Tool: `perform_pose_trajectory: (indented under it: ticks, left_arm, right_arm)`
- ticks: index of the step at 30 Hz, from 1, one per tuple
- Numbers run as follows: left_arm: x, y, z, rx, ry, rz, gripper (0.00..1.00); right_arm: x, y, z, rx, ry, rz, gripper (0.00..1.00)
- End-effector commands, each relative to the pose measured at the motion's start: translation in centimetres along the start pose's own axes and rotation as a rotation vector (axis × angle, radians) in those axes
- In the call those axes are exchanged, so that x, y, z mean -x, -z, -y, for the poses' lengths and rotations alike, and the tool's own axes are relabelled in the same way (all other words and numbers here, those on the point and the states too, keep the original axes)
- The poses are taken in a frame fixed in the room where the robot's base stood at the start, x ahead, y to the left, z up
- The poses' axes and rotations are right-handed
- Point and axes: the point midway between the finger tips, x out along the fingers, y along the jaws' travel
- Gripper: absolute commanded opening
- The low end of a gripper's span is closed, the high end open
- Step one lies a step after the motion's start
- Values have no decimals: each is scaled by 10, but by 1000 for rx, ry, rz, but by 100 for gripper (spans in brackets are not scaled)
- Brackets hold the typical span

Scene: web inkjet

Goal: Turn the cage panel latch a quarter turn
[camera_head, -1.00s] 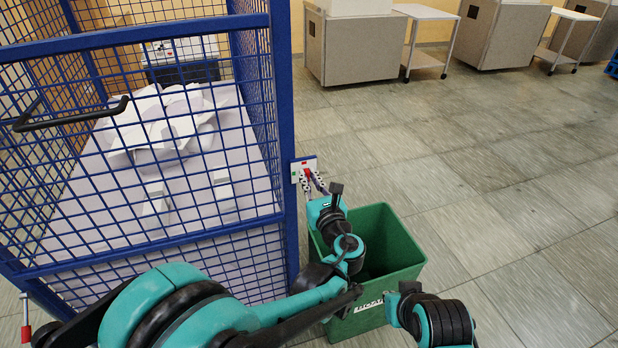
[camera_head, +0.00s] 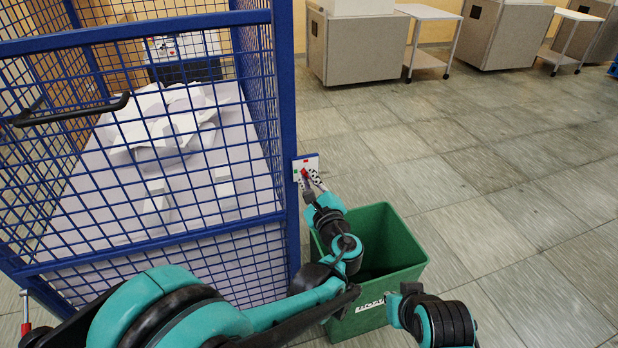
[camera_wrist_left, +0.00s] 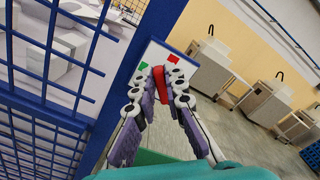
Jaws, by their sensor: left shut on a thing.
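The latch is a small red handle (camera_head: 305,172) on a white plate (camera_head: 311,162), mounted on the blue corner post of the cage. In the left wrist view the red latch (camera_wrist_left: 158,82) sits between my fingertips, and the plate carries a green mark (camera_wrist_left: 142,66) on the left and a red mark (camera_wrist_left: 197,58) on the right. My left gripper (camera_head: 309,180) is shut on the latch, and its fingers hide part of it; it also shows in the left wrist view (camera_wrist_left: 160,78). My right arm shows at the bottom right, but its gripper fingers are not visible.
The blue mesh cage (camera_head: 285,110) stands on the left with white pieces inside. A green bin (camera_head: 405,262) stands on the floor under my left forearm. Grey cabinets (camera_head: 362,50) and a white trolley (camera_head: 428,62) stand at the back. The tiled floor at right is clear.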

Motion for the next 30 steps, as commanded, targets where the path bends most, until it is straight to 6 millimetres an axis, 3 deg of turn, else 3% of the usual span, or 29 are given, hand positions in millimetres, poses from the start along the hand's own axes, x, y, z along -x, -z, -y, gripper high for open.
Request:
perform_pose_trajectory:
  ticks: [18, 30]
  left_arm:
    - [-1, 2, -6, 566, 2, 1, 0]
    - [-1, 3, -8, 792, 2, 1, 0]
  right_arm:
    - [-6, -4, 0, 0, 0, 0, 0]
    - [-8, -6, 0, 0, 0, 0, 0]
